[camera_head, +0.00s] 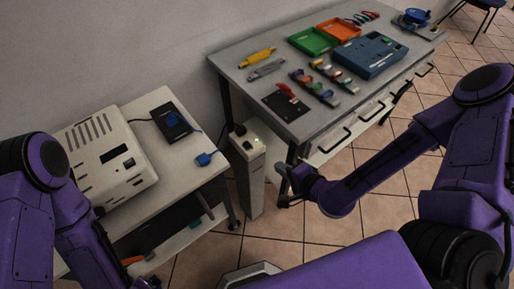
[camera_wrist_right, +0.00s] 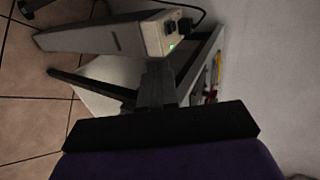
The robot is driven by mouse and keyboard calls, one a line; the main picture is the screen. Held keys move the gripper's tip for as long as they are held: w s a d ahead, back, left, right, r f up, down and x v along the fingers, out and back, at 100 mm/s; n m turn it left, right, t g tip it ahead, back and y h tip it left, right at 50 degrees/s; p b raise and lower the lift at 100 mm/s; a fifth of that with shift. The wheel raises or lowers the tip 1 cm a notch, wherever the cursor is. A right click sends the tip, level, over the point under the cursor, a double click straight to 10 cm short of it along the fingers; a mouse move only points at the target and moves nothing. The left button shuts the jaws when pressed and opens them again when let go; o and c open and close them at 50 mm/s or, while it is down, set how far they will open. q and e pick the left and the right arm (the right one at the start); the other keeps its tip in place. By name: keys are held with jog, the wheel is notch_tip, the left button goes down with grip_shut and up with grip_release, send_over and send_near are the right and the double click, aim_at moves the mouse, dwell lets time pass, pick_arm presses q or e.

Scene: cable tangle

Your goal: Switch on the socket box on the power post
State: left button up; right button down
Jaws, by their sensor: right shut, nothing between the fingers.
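The power post (camera_head: 250,180) is a pale upright column between the two tables. The socket box (camera_head: 247,142) is on its top, with dark sockets or plugs and a small green light that glows. In the right wrist view the post (camera_wrist_right: 105,38) lies sideways, and the socket box (camera_wrist_right: 166,34) with its green light is beyond the fingers. My right gripper (camera_head: 281,172) is shut and empty, to the right of the post and apart from the box. In the right wrist view its dark fingers (camera_wrist_right: 155,85) point toward the box. My left gripper is not visible.
The left table (camera_head: 150,103) holds a beige device (camera_head: 105,158), a black box (camera_head: 172,122) and a blue plug (camera_head: 206,158). The right workbench (camera_head: 232,62) holds trays, tools and a blue case (camera_head: 369,55). Its edge and legs are close to my right gripper. Tiled floor is open in front.

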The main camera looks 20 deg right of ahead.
jog(key=b, duration=1.1)
send_near(250, 147)
notch_tip(250, 147, down, 3)
jog(key=w+p, duration=0.1)
jog(key=w, duration=0.1)
jog(key=w+a, duration=0.1)
jog(key=shift+w+a+p, duration=0.15)
jog(key=shift+w+p, duration=0.25)
jog(key=shift+w+a, duration=0.3)
jog(key=shift+w, duration=0.45)
